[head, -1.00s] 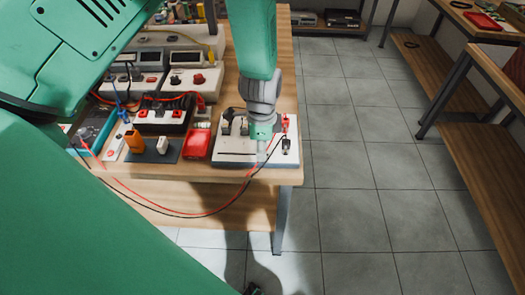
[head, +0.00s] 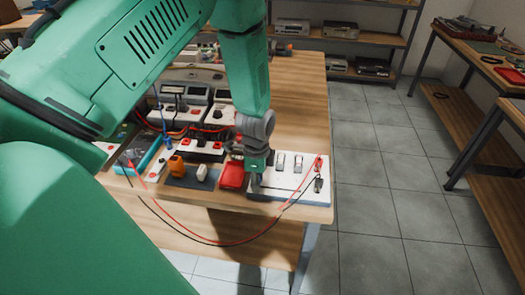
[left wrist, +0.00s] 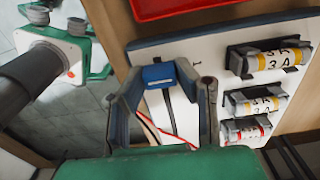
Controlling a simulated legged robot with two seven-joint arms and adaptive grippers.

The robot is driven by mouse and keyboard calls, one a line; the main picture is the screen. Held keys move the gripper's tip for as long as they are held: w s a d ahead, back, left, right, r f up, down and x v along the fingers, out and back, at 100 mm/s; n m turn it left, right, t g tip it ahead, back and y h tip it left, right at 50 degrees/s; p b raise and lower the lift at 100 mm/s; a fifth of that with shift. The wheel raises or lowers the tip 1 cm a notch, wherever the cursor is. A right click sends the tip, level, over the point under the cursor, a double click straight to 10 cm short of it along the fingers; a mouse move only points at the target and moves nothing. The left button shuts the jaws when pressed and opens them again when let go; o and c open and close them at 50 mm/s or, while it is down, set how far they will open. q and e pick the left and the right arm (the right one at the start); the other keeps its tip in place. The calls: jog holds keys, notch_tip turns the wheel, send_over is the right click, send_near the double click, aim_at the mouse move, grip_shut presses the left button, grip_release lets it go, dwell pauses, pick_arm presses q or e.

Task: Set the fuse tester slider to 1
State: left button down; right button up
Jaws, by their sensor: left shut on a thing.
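The fuse tester (head: 285,196) is a white board at the front right corner of the bench, with metal holders on top. In the left wrist view its white panel (left wrist: 215,75) carries a blue slider knob (left wrist: 158,75) at one end of a dark straight slot. Banded fuses (left wrist: 282,62) sit in clips beside it. My left gripper (head: 257,172) is over the left part of the tester. In the left wrist view its fingers (left wrist: 160,85) are closed around the blue knob. My right gripper is not in view.
Red and black leads (head: 225,243) loop off the bench front. Tiled floor (head: 380,190) is free to the right.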

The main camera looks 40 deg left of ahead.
pick_arm(q)
jog(key=c, duration=1.2)
grip_release()
jog(key=shift+a+r, duration=0.1)
jog(key=shift+a, duration=0.2)
notch_tip(320, 180, up, 12)
jog(key=shift+a+f, duration=0.1)
